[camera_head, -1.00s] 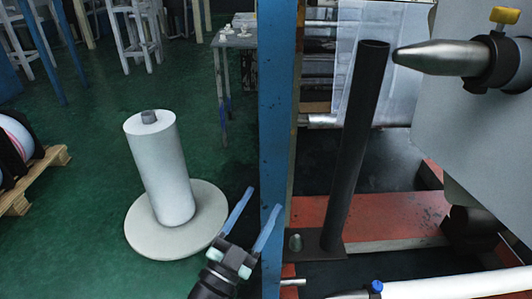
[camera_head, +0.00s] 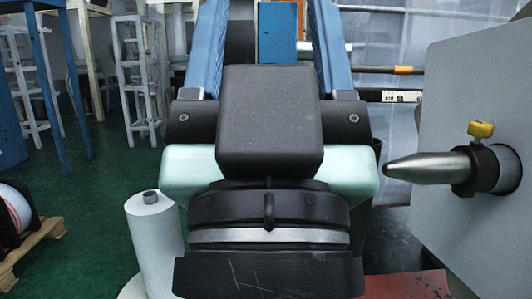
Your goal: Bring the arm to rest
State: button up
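My gripper (camera_head: 268,45) fills the middle of the head view, close to the camera, with its fingers pointing up and away. Its two blue fingers stand wide apart, and I see nothing held between them. The wrist and gripper body hide much of the scene behind, including most of the blue post (camera_head: 278,32), of which a piece shows between the fingers.
A white film roll (camera_head: 155,245) stands upright at the lower left, partly cut off. A metal cone spindle (camera_head: 430,167) juts from a grey machine panel (camera_head: 470,80) at the right. White stools (camera_head: 140,75) stand at the back left.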

notch_tip(320, 180, up, 26)
jog(key=p, duration=2.3)
jog(key=shift+a+p, duration=0.15)
jog(key=shift+p, duration=0.25)
jog(key=shift+c, duration=1.1)
